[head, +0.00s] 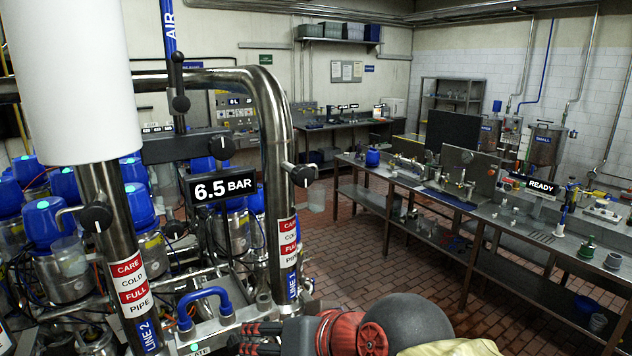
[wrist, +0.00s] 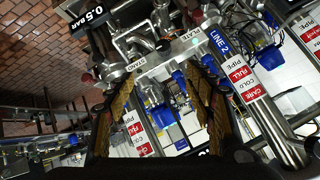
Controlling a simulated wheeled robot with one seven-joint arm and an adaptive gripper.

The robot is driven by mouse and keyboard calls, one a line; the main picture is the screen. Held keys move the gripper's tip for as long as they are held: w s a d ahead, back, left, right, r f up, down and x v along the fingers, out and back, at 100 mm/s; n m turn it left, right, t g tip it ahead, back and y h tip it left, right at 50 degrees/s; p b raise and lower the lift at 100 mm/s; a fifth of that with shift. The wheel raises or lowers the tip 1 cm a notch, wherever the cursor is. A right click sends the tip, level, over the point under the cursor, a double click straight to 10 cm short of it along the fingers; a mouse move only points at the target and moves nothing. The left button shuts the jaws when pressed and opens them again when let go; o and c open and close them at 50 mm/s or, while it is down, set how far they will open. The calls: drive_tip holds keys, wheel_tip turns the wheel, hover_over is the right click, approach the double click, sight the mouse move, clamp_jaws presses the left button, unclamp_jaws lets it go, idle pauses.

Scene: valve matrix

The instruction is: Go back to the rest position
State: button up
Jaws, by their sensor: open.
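My gripper (head: 240,338) is low in the head view, at the bottom centre, with its fingers pointing left toward the pipework. In the wrist view my gripper (wrist: 161,75) has its two ridged fingers spread apart, with nothing held between them. Beyond the fingers lie a plate marked STAND and PLATE (wrist: 172,60) and blue-and-metal fittings. In the head view a blue curved handle (head: 203,296) is left of the gripper. Part of the arm is cut off by the bottom edge.
Steel pipes marked LINE 1 (head: 275,130) and LINE 2 (head: 118,230) stand close on the left, with black valve knobs (head: 303,174) and a 6.5 BAR display (head: 222,186). A long workbench (head: 455,205) runs along the right. Open brick floor (head: 345,245) lies between.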

drive_tip(key=s+d+f+m+g+h+b, duration=0.1)
drive_tip(key=s+d+f+h+b, duration=0.1)
drive_tip(key=s+d+f, duration=0.3)
drive_tip(key=s+d+f+m+h+b, duration=0.1)
drive_tip(key=s+d+f+h, duration=0.3)
drive_tip(key=d+f, duration=0.9)
drive_tip(key=shift+s+d+g+h+b, duration=0.5)
drive_tip(key=shift+d+b, duration=0.3)
drive_tip(key=shift+d, duration=3)
